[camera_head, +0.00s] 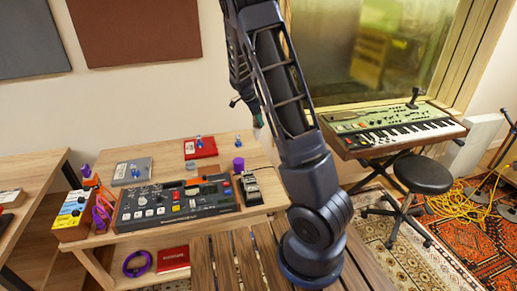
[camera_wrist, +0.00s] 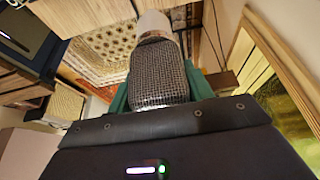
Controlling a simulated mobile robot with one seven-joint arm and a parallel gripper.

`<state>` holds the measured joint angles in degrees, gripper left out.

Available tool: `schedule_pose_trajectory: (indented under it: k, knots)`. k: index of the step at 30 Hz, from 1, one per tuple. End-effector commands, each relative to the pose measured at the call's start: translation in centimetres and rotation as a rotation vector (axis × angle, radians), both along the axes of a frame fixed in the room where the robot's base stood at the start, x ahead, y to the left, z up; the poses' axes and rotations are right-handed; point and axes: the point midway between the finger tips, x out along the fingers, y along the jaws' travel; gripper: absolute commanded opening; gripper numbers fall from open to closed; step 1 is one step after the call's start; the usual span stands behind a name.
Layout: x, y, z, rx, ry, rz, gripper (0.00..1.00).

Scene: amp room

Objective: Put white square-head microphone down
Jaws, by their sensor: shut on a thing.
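The white square-head microphone (camera_wrist: 158,72) shows large in the wrist view, with a grey mesh head and a white body beyond it. My gripper (camera_wrist: 160,92) is shut on it, with a green finger on each side of the mesh head. In the head view, my arm hides most of the gripper and I cannot make out the microphone clearly. The gripper end is above the back right part of the wooden desk (camera_head: 150,250).
On the desk are a mixing console (camera_head: 165,204), a red box (camera_head: 200,148), a grey box (camera_head: 132,171), a purple cylinder (camera_head: 238,165) and a pedal (camera_head: 251,189). A keyboard (camera_head: 400,134) and a black stool (camera_head: 424,173) stand right. Bare wood shows around the boxes.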

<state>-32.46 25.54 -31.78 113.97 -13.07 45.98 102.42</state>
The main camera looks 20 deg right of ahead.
Motion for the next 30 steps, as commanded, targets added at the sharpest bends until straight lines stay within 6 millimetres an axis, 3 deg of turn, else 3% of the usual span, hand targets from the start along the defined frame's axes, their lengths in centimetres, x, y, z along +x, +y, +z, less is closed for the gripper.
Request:
schedule_pose_trajectory:
  k: [12, 23, 30]
  knots:
    - [-0.1, 0.0, -8.5, -0.001, 0.002, 0.0, 0.0]
    - [0.0, 0.0, -11.1, 0.0, 0.001, 0.002, 0.0]
    - [0.0, 0.0, -14.1, -0.001, 0.001, 0.001, 0.0]
